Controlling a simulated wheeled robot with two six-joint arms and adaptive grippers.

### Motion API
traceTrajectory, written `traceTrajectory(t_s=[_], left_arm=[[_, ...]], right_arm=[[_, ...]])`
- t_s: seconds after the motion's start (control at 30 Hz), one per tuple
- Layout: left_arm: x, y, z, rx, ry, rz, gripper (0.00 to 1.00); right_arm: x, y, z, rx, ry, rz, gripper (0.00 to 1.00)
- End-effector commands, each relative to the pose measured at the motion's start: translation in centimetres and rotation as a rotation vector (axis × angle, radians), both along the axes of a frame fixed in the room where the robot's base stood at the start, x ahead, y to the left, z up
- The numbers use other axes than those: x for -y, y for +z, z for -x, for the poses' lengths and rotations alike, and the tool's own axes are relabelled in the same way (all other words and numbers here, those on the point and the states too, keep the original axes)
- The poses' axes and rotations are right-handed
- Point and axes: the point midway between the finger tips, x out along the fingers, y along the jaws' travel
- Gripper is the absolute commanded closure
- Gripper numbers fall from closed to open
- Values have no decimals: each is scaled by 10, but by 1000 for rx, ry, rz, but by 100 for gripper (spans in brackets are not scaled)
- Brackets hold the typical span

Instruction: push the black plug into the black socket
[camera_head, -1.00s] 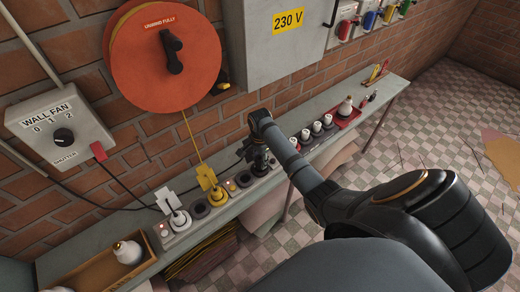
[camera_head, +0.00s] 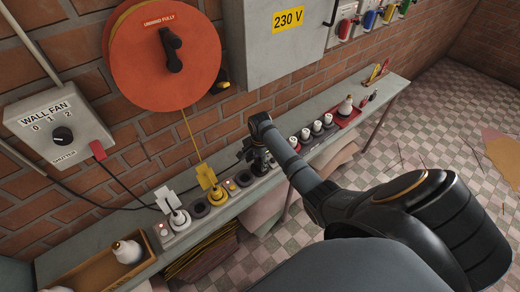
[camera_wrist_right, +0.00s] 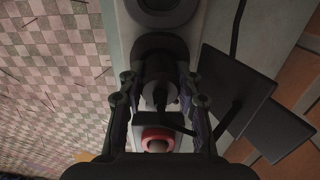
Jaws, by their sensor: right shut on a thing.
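My right gripper (camera_head: 258,165) is over the power strip on the bench. In the right wrist view its two fingers (camera_wrist_right: 160,100) are closed on the sides of the black plug (camera_wrist_right: 157,73). Dark flat plates (camera_wrist_right: 238,88) and a cord show to the right of the plug. The plug's front end is at or just over a dark round socket (camera_wrist_right: 160,44); I cannot tell how deep it sits. In the head view the plug and this socket are mostly hidden by my gripper. My left gripper is not in view.
A wooden tray (camera_head: 92,270) stands at the lower left. A red-orange cable reel (camera_head: 165,55) hangs on the brick wall above.

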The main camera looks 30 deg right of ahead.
Motion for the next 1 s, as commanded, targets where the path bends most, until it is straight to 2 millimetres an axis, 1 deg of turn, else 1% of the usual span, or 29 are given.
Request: traceTrajectory(t_s=[0.07,0.1,0.2,0.3,0.57,0.67,0.77,1.0], left_arm=[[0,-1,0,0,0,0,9],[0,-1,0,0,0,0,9],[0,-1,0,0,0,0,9],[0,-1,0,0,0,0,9],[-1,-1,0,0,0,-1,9],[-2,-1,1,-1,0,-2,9],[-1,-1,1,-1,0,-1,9],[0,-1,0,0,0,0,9]], right_arm=[[0,-3,0,-1,0,-1,98],[0,-3,0,-1,0,-1,65],[0,-3,0,-1,0,-1,51],[0,-3,0,-1,0,-1,40],[0,-2,0,-1,0,-1,40],[0,3,0,1,0,0,40],[1,20,-1,3,0,1,40],[1,78,0,3,0,1,40]])
